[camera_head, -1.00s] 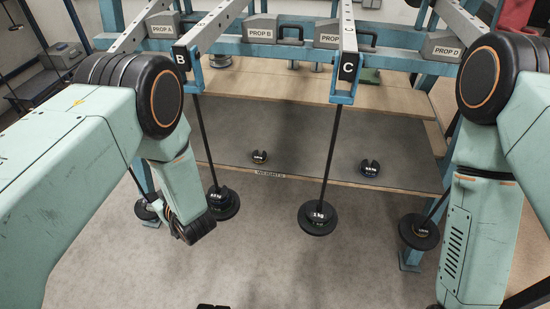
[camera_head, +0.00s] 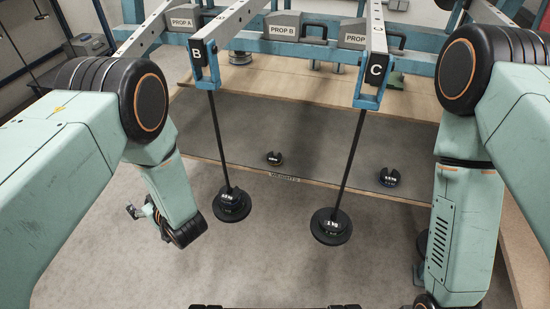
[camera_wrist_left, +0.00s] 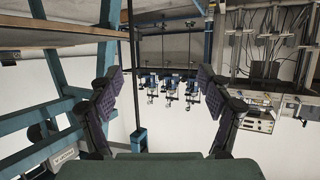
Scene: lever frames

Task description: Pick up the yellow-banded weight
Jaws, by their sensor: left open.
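Two small dark slotted weights lie on the grey mat of the bench's low shelf. The left one (camera_head: 274,158) shows a faint yellowish band low on its side; the band colour of the right one (camera_head: 389,177) is hard to tell. My left gripper (camera_head: 135,212) shows only in part at the left, beside my wrist, well left of and apart from both weights. In the left wrist view the left gripper (camera_wrist_left: 158,85) has its two fingers wide apart with nothing between them; no loose weight shows there. My right arm comes down at the right, its gripper out of sight.
Hanging rods with stacked discs stand before the shelf: rod B's stack (camera_head: 231,204) and rod C's stack (camera_head: 331,226). Grey prop blocks (camera_head: 284,27) sit on the blue frame. The floor (camera_head: 270,260) in front is clear.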

